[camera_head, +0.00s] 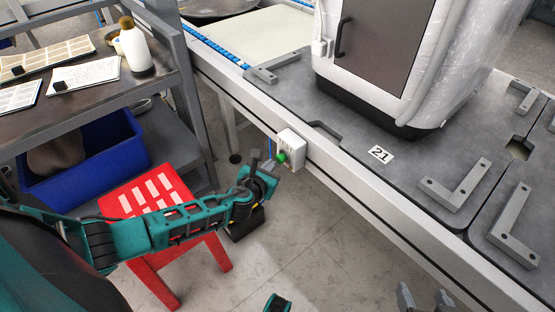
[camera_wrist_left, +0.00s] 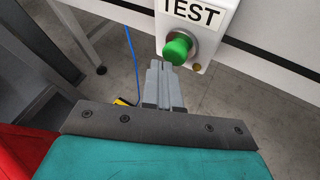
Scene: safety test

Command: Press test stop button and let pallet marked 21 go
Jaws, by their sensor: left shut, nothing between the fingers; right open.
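A white box labelled TEST (camera_wrist_left: 222,14) with a round green button (camera_wrist_left: 177,48) is fixed to the side of the conveyor rail. In the head view, the box (camera_head: 293,149) and green button (camera_head: 281,158) are just right of my left gripper (camera_head: 264,160). My left gripper is shut and empty. In the left wrist view, its fingertips (camera_wrist_left: 160,66) are just below the button; I cannot tell whether they touch. The grey pallet (camera_head: 412,168) bears a 21 label (camera_head: 381,154) and carries a wrapped cabinet (camera_head: 385,45). My right gripper (camera_head: 425,298) is open and empty at the bottom.
A red stool (camera_head: 153,191) stands below my left arm. A workbench (camera_head: 90,105) with papers and a white bottle (camera_head: 134,47) is at the left, above a blue bin (camera_head: 90,165). The conveyor rail (camera_head: 370,205) crosses diagonally. Grey floor (camera_head: 310,240) is clear in front.

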